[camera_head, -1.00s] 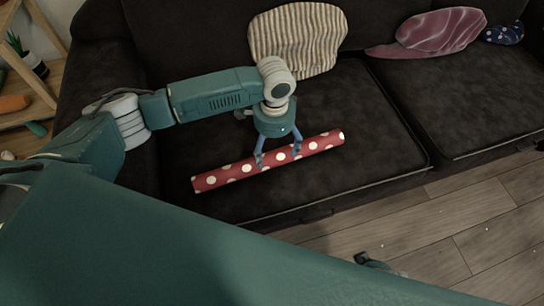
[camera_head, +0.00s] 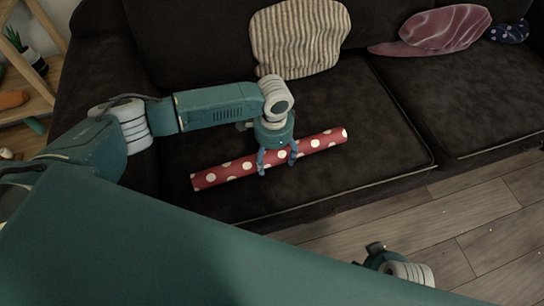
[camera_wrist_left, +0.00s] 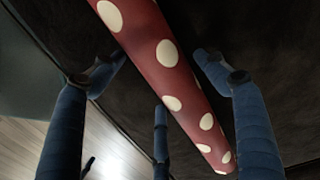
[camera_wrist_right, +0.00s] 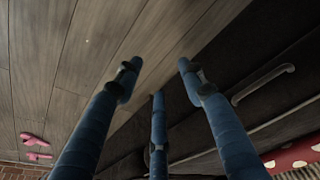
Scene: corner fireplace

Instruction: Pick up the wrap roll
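The wrap roll (camera_head: 230,172) is a long red tube with cream dots, lying slanted across the dark sofa seat. My left gripper (camera_head: 277,166) is over its middle, fingers pointing down on either side of it. In the left wrist view the roll (camera_wrist_left: 165,60) runs between the spread fingers, with gaps visible beside it, so the gripper is open. My right gripper (camera_wrist_right: 160,72) is open and empty, its fingers apart, over the floor in front of the sofa. A bit of the roll (camera_wrist_right: 300,152) shows at that view's lower right.
The dark sofa (camera_head: 330,95) carries a striped cushion (camera_head: 298,38), a pink cushion (camera_head: 440,30) and a blue dotted cushion (camera_head: 507,32) along its back. A wooden shelf (camera_head: 30,105) stands at the left. The wooden floor (camera_head: 470,225) at the right looks mostly clear.

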